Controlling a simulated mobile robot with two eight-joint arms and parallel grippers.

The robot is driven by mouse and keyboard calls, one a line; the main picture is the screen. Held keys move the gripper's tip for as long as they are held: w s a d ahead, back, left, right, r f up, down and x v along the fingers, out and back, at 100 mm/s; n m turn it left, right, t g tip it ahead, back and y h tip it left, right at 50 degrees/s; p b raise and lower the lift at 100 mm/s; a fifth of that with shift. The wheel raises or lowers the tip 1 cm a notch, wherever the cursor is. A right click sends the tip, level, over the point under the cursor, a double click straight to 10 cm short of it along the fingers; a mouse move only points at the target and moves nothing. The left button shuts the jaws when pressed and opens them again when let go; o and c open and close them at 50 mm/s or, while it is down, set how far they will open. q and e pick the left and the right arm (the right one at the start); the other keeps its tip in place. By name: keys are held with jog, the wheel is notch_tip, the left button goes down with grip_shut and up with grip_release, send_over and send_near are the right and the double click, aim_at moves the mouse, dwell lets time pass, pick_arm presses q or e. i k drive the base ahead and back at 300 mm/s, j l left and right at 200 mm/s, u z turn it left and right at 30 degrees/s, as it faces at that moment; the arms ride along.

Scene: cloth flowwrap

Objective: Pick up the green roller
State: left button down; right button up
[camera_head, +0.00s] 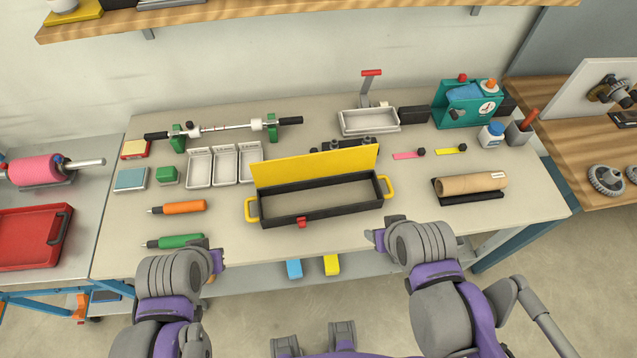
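A green roller-like tool (180,241) with a thin dark tip at its left end lies near the front left edge of the table. Its right end is close to my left gripper (217,260), which partly overlaps that end in the view. I cannot tell whether they touch. My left gripper's fingers are too small and turned to show a gap. My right gripper (374,238) is over the table's front edge, below the black tray's right half, with nothing visible in it. Its opening is unclear.
An orange tool (179,207) of similar shape lies behind the green one. A black tray (335,208) with yellow handles and an upright yellow lid (315,167) stands in the middle. A brown roll (471,184) lies at right. White bins (225,164) stand behind.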

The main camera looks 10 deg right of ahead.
aim_at(175, 242)
jog(key=u, duration=1.4)
jog(key=k+l+u, duration=0.2)
jog(key=l+u, duration=0.2)
